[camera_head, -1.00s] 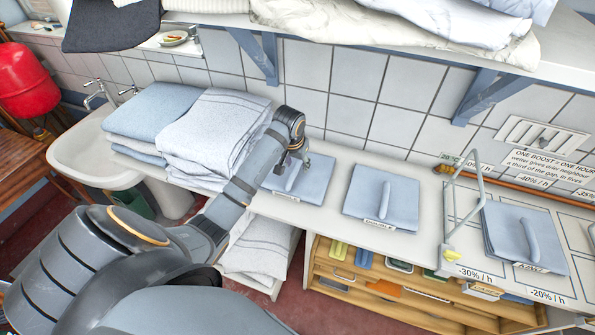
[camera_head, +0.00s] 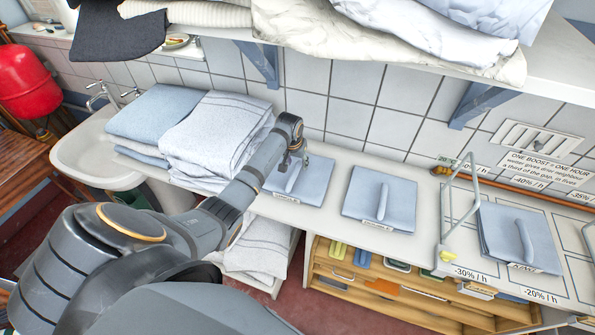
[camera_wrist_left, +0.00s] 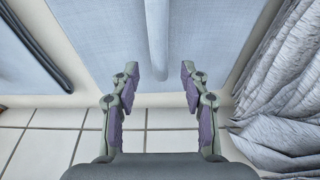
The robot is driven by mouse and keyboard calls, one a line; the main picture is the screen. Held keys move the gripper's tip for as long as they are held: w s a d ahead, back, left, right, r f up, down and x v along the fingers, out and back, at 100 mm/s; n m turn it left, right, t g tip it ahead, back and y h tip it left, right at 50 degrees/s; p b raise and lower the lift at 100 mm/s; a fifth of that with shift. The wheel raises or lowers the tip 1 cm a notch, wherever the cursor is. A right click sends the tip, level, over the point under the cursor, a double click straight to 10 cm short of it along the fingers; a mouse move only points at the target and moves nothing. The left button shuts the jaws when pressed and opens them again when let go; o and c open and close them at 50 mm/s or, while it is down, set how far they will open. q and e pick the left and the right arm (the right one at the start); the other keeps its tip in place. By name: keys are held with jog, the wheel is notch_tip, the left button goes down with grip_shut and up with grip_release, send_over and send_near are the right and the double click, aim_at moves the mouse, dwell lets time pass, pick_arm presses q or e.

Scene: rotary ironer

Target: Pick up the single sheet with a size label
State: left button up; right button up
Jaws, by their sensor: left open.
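Three flat blue folded sheets, each with a raised ridge along its middle, lie on the pale counter. They are the left sheet (camera_head: 313,183), the middle sheet (camera_head: 361,199) and the right sheet (camera_head: 500,235). The middle and right sheets have small white labels at the front edge, too small to read surely. My left gripper (camera_head: 293,168) is over the left sheet. In the left wrist view, its open, empty fingers (camera_wrist_left: 170,71) point toward the ridge (camera_wrist_left: 157,35). My right gripper is not in view.
A stack of folded towels (camera_head: 218,138) stands left of the left sheet. A shelf with linen (camera_head: 545,75) overhangs the counter. A wire frame (camera_head: 446,215) stands between the middle and right sheets.

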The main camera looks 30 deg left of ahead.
pick_arm(q)
jog(key=shift+x, duration=1.35)
jog(key=shift+c, duration=0.4)
grip_shut()
